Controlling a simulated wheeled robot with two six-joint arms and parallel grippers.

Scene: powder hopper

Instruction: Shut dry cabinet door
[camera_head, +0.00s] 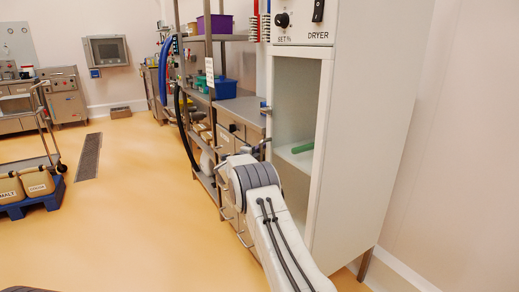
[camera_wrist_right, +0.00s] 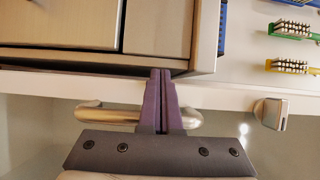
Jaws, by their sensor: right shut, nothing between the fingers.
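The dry cabinet (camera_head: 365,130) is tall and white, marked DRYER, at the right of the head view. Its front shows a white-framed glass panel, with a shelf and a green item (camera_head: 302,148) visible inside. How far the door stands open is hard to tell. In the right wrist view, the white door frame (camera_wrist_right: 230,98) runs across the picture, with a metal bar handle (camera_wrist_right: 95,114) on it. My right gripper (camera_wrist_right: 161,76) is shut and empty, its fingers crossing in front of the handle's middle. Contact cannot be told. My left gripper is out of view.
A metal latch-like fitting (camera_wrist_right: 271,113) is right of the handle. Steel drawers (camera_wrist_right: 165,28) lie beyond, with brushes (camera_wrist_right: 292,28) on the wall. A bench (camera_head: 240,112) and shelving stand left of the cabinet. Open floor (camera_head: 130,210) lies left, with a cart (camera_head: 42,160).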

